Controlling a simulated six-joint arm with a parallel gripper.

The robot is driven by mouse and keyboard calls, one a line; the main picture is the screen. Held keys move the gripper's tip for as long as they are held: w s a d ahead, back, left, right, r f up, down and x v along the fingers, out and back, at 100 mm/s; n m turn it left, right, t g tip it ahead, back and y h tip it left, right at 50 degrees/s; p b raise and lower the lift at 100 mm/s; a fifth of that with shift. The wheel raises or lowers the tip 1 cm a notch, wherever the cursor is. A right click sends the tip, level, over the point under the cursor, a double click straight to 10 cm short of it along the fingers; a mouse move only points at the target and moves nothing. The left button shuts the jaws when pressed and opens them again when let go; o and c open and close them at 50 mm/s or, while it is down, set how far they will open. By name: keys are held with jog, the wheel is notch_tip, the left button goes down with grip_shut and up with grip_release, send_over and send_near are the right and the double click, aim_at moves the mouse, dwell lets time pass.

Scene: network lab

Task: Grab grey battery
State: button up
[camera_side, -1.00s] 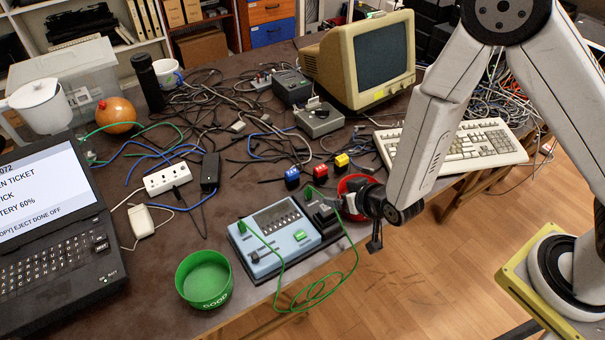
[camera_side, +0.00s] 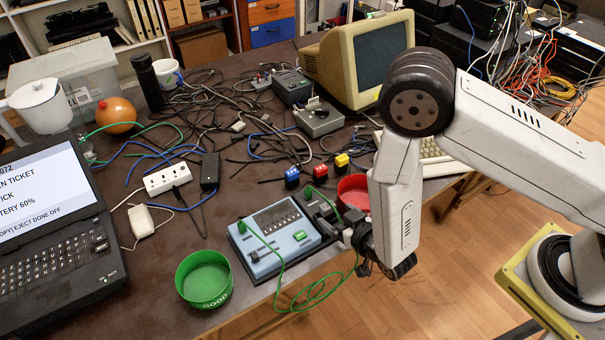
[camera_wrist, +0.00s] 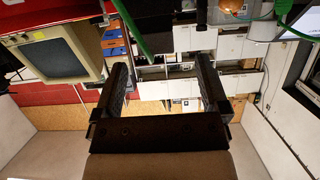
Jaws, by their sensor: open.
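My gripper (camera_side: 345,236) is at the front edge of the table in the side view, close to the right end of the blue tester (camera_side: 283,237). In the wrist view its two dark fingers (camera_wrist: 162,72) stand wide apart with nothing between them. A dark grey block (camera_side: 322,209) sits at the tester's right end, by a green lead. I cannot tell if this block is the grey battery. The gripper is just right of and in front of it; whether they touch is unclear. No battery shows clearly in the wrist view.
A red bowl (camera_side: 354,190) stands behind my gripper, partly hidden by my arm. A green bowl (camera_side: 204,280) stands left of the tester. Blue (camera_side: 292,177), red (camera_side: 320,172) and yellow (camera_side: 342,160) blocks lie behind.

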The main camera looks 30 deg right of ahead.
aim_at(330, 208)
jog(key=shift+x, duration=0.8)
jog(key=shift+x, duration=2.6)
jog(key=shift+d, duration=0.15)
grip_shut()
jog(key=shift+r, duration=0.15)
notch_tip(330, 208, up, 10)
